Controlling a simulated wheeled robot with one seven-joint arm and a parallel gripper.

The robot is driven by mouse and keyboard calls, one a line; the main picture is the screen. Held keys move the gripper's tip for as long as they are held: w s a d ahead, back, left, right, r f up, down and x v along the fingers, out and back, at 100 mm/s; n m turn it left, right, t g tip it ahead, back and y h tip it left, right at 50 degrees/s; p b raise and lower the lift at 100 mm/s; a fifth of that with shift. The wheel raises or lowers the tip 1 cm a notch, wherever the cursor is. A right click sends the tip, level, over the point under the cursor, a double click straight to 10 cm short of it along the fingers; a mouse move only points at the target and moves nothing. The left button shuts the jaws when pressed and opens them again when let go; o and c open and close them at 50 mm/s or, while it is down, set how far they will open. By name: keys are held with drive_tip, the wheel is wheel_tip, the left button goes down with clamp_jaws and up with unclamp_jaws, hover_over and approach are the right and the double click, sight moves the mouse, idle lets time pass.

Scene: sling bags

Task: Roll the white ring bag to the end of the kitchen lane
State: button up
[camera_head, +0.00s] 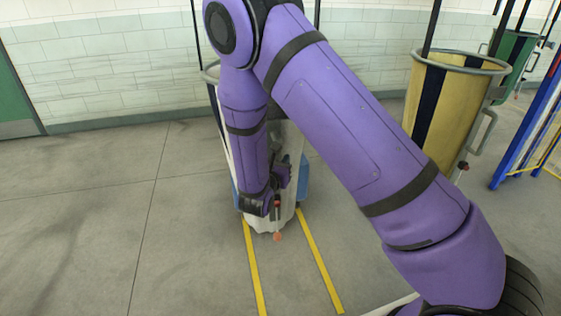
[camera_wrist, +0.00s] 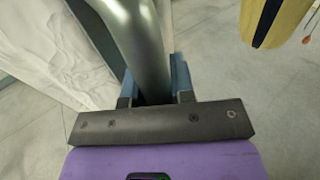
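The white ring bag (camera_head: 288,145) stands upright on the floor at the back wall in the head view, largely hidden behind my arm. Its pale side (camera_wrist: 62,62) fills the left of the wrist view. My gripper (camera_wrist: 155,90) has one finger on each side of the bag's grey tube handle (camera_wrist: 141,38), both close against it. In the head view my gripper (camera_head: 281,178) is at the bag's front, small and partly hidden. Two yellow floor lines (camera_head: 256,272) run from below the bag towards me.
A yellow ring bag (camera_head: 462,108) with a dark stripe stands to the right, a green one (camera_head: 515,55) beyond it. A blue frame (camera_head: 530,115) is at the right edge. A green door (camera_head: 14,98) is at far left. The left floor is clear.

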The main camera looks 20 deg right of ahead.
clamp_jaws()
drive_tip(key=w+a, duration=0.2)
drive_tip(key=a, duration=2.2)
drive_tip(key=o, duration=0.7)
unclamp_jaws()
drive_tip(key=shift+s, duration=0.15)
drive_tip(key=v, duration=1.1)
drive_tip(key=shift+a, duration=0.1)
drive_tip(key=shift+c, duration=0.3)
